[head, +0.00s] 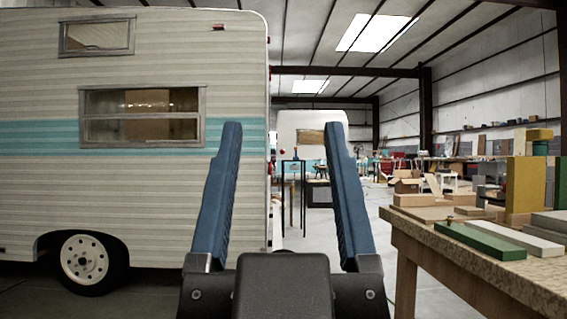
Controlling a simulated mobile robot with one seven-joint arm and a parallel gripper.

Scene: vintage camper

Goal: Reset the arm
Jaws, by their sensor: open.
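My gripper (283,150) shows in the middle of the head view, coming up from the bottom edge. Its two long blue fingers stand upright and wide apart. It is open, and nothing is between the fingers; only the far part of the hall shows through the gap. The dark body of my gripper hides the floor at the bottom middle.
A wooden workbench (470,262) stands close on the right, with green and white boards (480,241) and wood blocks on it. A camper (120,180) with a teal stripe fills the left. A thin black stand (292,162) is farther off. Grey floor lies between.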

